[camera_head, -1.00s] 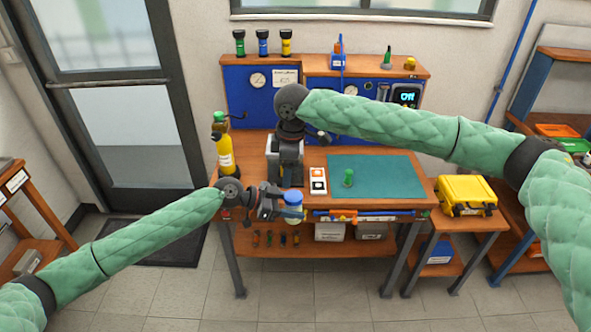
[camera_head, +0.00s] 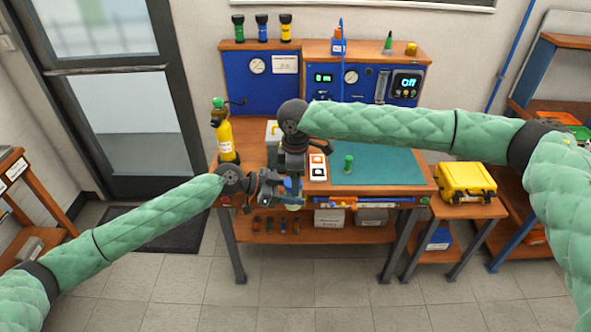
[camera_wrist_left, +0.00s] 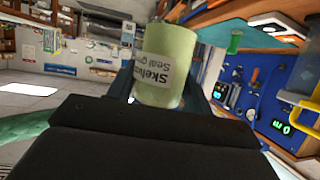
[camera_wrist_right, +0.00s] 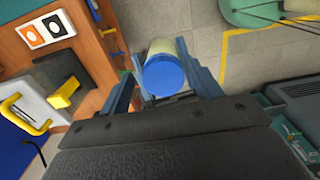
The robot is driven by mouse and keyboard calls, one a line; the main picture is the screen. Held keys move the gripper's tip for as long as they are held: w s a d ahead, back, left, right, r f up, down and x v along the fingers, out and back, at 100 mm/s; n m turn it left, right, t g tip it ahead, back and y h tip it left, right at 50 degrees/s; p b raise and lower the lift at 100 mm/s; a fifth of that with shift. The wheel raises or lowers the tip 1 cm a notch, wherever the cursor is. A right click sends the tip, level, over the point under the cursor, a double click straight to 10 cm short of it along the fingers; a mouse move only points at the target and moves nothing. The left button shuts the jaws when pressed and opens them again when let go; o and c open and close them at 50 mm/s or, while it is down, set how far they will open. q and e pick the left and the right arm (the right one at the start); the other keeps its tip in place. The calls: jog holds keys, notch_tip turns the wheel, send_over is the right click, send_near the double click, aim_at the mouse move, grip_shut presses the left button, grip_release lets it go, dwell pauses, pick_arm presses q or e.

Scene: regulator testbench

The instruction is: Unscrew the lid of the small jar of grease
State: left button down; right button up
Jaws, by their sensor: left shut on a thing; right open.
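The small grease jar (camera_wrist_right: 155,47) has a pale yellow-green body and a blue lid (camera_wrist_right: 165,77). In the left wrist view the jar (camera_wrist_left: 167,65) shows a white label with partly readable print. My left gripper (camera_head: 284,190) is shut on the jar's body and holds it in front of the bench's front edge. My right gripper (camera_wrist_right: 165,85) is open and points down from above, its fingers on either side of the lid. In the head view the right gripper hides the lid, and only the lower jar body (camera_head: 294,207) shows.
The wooden bench (camera_head: 255,150) carries a green mat (camera_head: 385,171), a small green object (camera_head: 348,163), a card with orange and black squares (camera_head: 318,167) and a yellow cylinder (camera_head: 225,140). A yellow case (camera_head: 465,183) stands at right. The floor in front is clear.

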jog(key=shift+f, duration=0.2)
jog(key=c, duration=1)
jog(key=n, duration=0.4)
jog(key=shift+w+n, duration=0.25)
jog(key=shift+n, duration=0.15)
jog(key=n, duration=0.4)
jog(key=shift+w+a+r+n, duration=0.1)
jog(key=shift+w+n, duration=0.05)
jog(key=shift+n, duration=0.15)
jog(key=shift+r, duration=0.1)
jog(key=shift+r, duration=0.75)
jog(key=shift+r, duration=0.25)
